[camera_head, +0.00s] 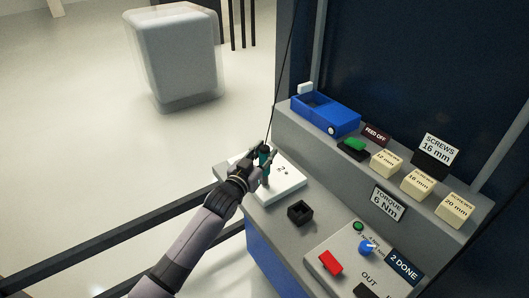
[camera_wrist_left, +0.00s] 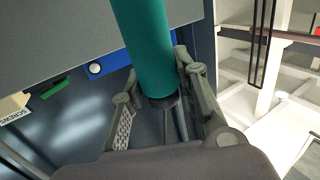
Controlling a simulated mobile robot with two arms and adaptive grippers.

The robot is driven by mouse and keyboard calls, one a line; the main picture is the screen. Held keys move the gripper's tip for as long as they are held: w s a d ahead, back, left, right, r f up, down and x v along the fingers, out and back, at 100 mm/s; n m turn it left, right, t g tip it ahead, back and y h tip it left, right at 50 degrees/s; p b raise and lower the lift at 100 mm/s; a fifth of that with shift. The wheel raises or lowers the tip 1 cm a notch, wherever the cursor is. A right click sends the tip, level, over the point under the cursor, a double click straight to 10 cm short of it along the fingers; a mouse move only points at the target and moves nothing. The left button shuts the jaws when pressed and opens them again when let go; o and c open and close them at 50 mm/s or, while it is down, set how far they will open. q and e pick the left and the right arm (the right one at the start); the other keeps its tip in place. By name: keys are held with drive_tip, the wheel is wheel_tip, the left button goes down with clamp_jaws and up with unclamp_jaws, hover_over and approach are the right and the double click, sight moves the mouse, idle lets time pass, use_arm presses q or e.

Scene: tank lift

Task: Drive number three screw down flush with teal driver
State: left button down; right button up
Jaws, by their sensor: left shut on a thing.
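My left gripper (camera_head: 257,170) is shut on the teal driver (camera_head: 265,157) over the white plate (camera_head: 287,190) on the bench. In the left wrist view the teal driver (camera_wrist_left: 145,40) stands between the two grey fingers of the left gripper (camera_wrist_left: 160,97). The plate shows a printed "2". The number three screw and the driver's tip cannot be made out; the gripper and arm cover part of the plate. My right gripper is not in view.
A black square holder (camera_head: 300,212) sits beside the plate. A control panel (camera_head: 340,275) has a red switch, blue knob and "2 DONE" sign (camera_head: 404,265). The raised shelf bears a blue feeder (camera_head: 325,113), cream screw boxes (camera_head: 417,184) and signs "SCREWS 16 mm" and "TORQUE 6 Nm".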

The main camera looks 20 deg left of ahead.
use_arm(q)
drive_tip(key=shift+s+f+p, duration=0.1)
drive_tip(key=shift+f+p, duration=0.45)
drive_tip(key=shift+p, duration=0.15)
idle(2.2)
drive_tip(key=shift+r, duration=0.1)
